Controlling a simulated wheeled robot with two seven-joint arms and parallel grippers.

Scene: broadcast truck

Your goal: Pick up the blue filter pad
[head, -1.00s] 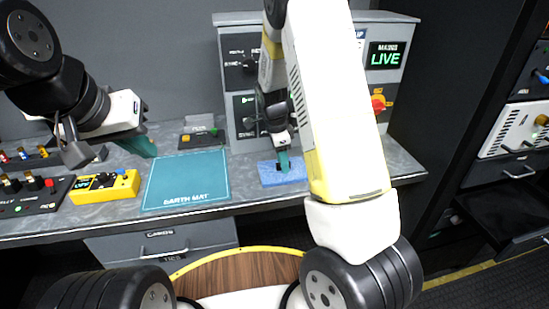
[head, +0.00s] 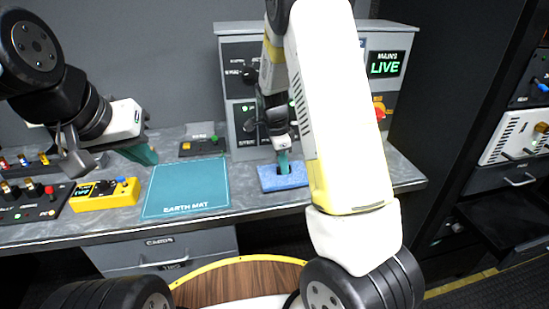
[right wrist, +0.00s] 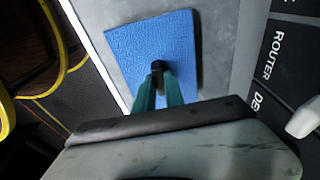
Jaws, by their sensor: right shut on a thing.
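The blue filter pad (head: 290,178) is at the right part of the grey counter, right of the teal earth mat. It has a small black grip (right wrist: 157,67) standing on its top. My right gripper (head: 283,163) points down over the pad, and its teal fingers (right wrist: 158,90) are shut on that grip in the right wrist view. The pad looks flat and at or very near the counter top; I cannot tell if there is a gap under it. My left gripper (head: 148,152) hangs over the counter behind the mat, and its fingers overlap in view, so its opening is unclear.
The teal earth mat (head: 185,190) lies left of the pad. A yellow box (head: 105,192) and a dark switch panel (head: 35,203) are further left. A grey equipment cabinet (head: 243,90) stands behind the pad. A small dark box (head: 200,147) sits behind the mat.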

